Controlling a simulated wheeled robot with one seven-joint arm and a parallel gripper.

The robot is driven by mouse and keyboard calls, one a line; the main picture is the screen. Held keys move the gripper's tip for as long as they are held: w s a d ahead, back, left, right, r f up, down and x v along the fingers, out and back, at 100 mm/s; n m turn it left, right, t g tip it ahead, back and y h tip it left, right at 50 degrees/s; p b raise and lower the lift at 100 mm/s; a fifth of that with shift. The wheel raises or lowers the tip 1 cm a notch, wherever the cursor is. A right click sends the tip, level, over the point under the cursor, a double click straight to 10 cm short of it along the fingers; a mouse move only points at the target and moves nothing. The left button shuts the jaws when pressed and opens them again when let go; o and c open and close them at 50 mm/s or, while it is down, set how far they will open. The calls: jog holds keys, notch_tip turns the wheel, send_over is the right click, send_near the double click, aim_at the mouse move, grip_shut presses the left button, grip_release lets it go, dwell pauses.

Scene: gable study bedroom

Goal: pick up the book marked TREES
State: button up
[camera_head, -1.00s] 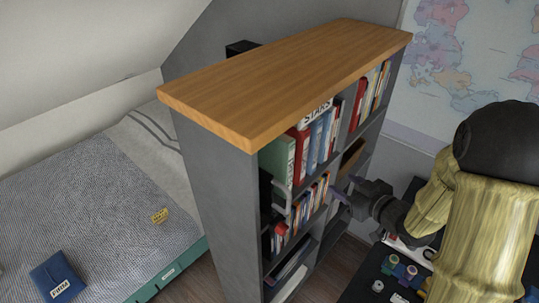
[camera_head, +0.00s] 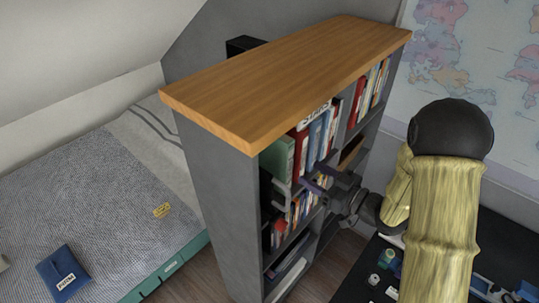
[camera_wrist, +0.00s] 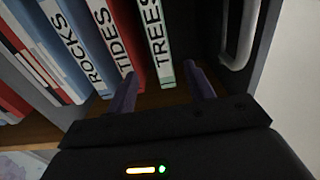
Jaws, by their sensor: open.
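The TREES book (camera_wrist: 152,38) stands upright on a shelf, its white spine edged in green, in the wrist view. In the head view it appears to be the green book (camera_head: 278,157) at the near end of the upper row. My gripper (camera_wrist: 160,78) is open, its two purple fingers on either side of the lower end of the TREES spine in the wrist view. I cannot tell whether they touch it. In the head view my gripper (camera_head: 309,184) is at the front of the bookcase (camera_head: 222,205), just below the upper books.
TIDES (camera_wrist: 112,38) stands left of TREES, then ROCKS (camera_wrist: 72,45). A metal bookend (camera_wrist: 240,35) stands to the right, near the side panel. A bed (camera_head: 95,205) is left of the bookcase. A dark desk (camera_head: 365,275) is at lower right.

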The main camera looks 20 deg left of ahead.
aim_at(291, 161)
jog(key=p+x, duration=0.3)
jog(key=x, duration=0.4)
jog(key=shift+a+r, duration=0.15)
jog(key=shift+a, duration=0.05)
jog(key=shift+w+a, duration=0.2)
jog(key=shift+a, duration=0.15)
jog(key=shift+w+a+p, duration=0.1)
jog(key=shift+a+p, duration=0.35)
jog(key=shift+p, duration=0.3)
jog(key=p+x, duration=0.2)
jog(key=x, duration=0.2)
jog(key=shift+p, duration=0.4)
jog(key=shift+a+f, duration=0.15)
jog(key=shift+f, duration=0.1)
grip_shut()
